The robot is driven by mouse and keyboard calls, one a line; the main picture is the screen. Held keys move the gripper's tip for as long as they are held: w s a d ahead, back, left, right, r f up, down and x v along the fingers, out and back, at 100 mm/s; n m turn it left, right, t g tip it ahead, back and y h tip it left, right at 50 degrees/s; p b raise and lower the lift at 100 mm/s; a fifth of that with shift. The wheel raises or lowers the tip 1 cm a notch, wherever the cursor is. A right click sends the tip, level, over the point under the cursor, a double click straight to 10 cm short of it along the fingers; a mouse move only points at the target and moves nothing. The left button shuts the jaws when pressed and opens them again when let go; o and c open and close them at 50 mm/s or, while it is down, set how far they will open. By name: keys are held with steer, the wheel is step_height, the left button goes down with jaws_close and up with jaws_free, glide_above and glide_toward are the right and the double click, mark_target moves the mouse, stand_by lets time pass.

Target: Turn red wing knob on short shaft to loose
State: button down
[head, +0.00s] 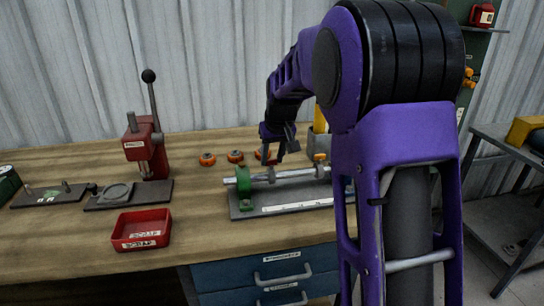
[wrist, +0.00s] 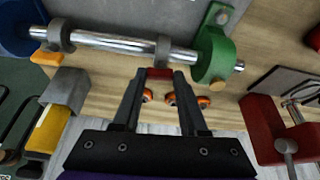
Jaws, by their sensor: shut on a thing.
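In the wrist view, the red wing knob (wrist: 160,73) sits between my fingertips, at a grey collar (wrist: 163,50) on the silver shaft (wrist: 118,42). My gripper (wrist: 159,78) is shut on it, and the fingers hide its sides. In the head view, my gripper (head: 272,160) reaches down from behind to the shaft (head: 300,174), and the knob cannot be made out there. The shaft lies level over a grey base plate (head: 300,199), beside a green bracket (head: 242,181). A second collar carries an orange knob (wrist: 45,57).
Several orange round knobs (head: 207,159) lie behind the fixture. A red lever press (head: 145,150) and a red scrap tray (head: 141,230) stand to its left. A grey holder with a yellow part (wrist: 62,105) is close to my gripper. The bench (head: 75,195) has clear wood around the tray.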

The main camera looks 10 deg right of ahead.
steer(key=n, duration=0.1)
steer(key=n+y, duration=0.1)
steer(key=n, duration=0.1)
steer(key=n+y, duration=0.1)
steer(key=n, duration=0.1)
steer(key=shift+w+d+p, duration=0.1)
steer(key=shift+d+p, duration=0.2)
steer(key=shift+p, duration=0.1)
steer(key=n+g+y+p, duration=0.1)
steer(key=n, duration=0.2)
steer(key=shift+w+d+r+n, duration=0.1)
steer(key=shift+n, duration=0.3)
steer(key=n+g+y+p, duration=0.1)
steer(key=n+g+p, duration=0.1)
steer(key=n+p, duration=0.1)
steer(key=shift+w+n, duration=0.15)
steer(key=shift+n, duration=0.55)
steer(key=shift+w+n+g+p, duration=0.1)
steer(key=shift+n+g+p, duration=0.8)
steer(key=shift+n, duration=0.9)
steer(key=shift+c, duration=2.2)
jaws_free()
